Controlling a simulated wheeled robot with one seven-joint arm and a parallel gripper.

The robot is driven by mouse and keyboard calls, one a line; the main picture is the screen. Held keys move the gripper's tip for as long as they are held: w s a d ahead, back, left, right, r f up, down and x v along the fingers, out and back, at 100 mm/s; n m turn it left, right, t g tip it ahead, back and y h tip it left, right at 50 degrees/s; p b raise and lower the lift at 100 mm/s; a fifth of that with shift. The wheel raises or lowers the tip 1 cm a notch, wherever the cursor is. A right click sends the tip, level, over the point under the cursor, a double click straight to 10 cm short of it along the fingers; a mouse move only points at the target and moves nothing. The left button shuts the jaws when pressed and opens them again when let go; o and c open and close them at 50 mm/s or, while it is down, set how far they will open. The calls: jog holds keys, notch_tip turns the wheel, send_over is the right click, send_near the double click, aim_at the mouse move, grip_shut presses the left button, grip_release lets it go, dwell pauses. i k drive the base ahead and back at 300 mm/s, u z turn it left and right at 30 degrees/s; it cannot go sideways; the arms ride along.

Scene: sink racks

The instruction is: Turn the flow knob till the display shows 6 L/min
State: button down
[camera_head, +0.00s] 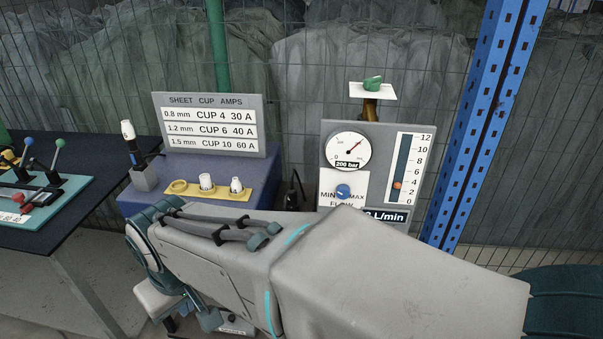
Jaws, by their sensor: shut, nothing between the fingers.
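The flow knob (343,191) is a small blue knob on a white plate marked MIN, MAX and FLOW, on the grey regulator panel (331,140). The black display (395,216) below reads L/min. Its left part is hidden behind my arm, and the digit at the edge is too small to read surely. The orange float (397,185) in the flow tube sits low, between about 2 and 4. My gripper (170,325) is at the lower left, below my wrist, far from the knob. Its fingers are small, dark and partly hidden; it is shut and empty.
A pressure gauge (348,150) is above the knob. A blue rack post (483,120) stands right of the panel. A cup chart (210,124), a torch (129,140) and a yellow cup tray (208,193) are left. My arm crosses in front, below the panel.

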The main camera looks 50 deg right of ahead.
aim_at(343, 191)
jog(key=z, duration=1.9)
